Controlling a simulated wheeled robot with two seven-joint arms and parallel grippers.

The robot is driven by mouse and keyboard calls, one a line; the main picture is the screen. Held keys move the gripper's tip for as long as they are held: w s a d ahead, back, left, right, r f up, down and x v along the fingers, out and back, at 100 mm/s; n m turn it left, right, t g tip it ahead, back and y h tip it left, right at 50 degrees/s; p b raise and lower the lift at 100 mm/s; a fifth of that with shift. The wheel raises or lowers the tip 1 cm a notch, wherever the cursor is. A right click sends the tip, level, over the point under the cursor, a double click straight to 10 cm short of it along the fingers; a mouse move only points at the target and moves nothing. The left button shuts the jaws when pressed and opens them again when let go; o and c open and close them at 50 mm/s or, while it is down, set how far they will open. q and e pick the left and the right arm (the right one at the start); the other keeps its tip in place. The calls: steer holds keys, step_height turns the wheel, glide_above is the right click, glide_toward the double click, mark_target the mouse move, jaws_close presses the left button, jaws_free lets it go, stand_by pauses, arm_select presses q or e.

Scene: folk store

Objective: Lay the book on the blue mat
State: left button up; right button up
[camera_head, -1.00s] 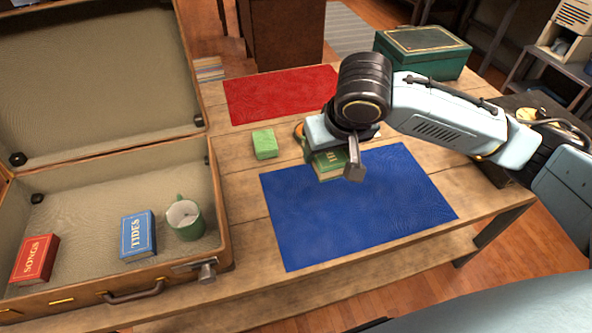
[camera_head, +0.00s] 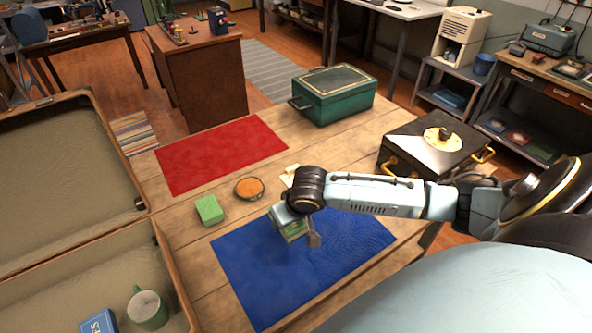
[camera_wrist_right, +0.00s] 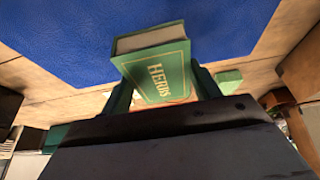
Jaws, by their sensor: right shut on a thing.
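A green book (camera_wrist_right: 158,72) titled HERBS is held between the fingers of my right gripper (camera_wrist_right: 160,90), which is shut on it. In the head view the book (camera_head: 293,231) shows as a small green patch under my right gripper (camera_head: 300,226), over the upper part of the blue mat (camera_head: 300,275). The mat lies flat on the wooden table, and its surface is bare. I cannot tell whether the book touches the mat. My left gripper is not in view.
A red mat (camera_head: 220,150) lies farther back. A green block (camera_head: 209,210) and an orange-topped round thing (camera_head: 249,188) lie beside the blue mat. An open suitcase (camera_head: 165,270) holding a green mug (camera_head: 147,308) and a blue book (camera_head: 98,322) stands left. A green box (camera_head: 335,95) and a black case (camera_head: 430,150) stand behind.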

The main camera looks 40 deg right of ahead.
mark_target(295, 226)
steer(key=shift+f+b, duration=0.45)
steer(key=shift+f, duration=3)
steer(key=shift+f, duration=0.15)
steer(key=o, duration=1.1)
steer(key=shift+c, duration=0.2)
steer(key=p+v, duration=0.2)
steer(key=v, duration=1)
steer(key=shift+w+a, duration=0.1)
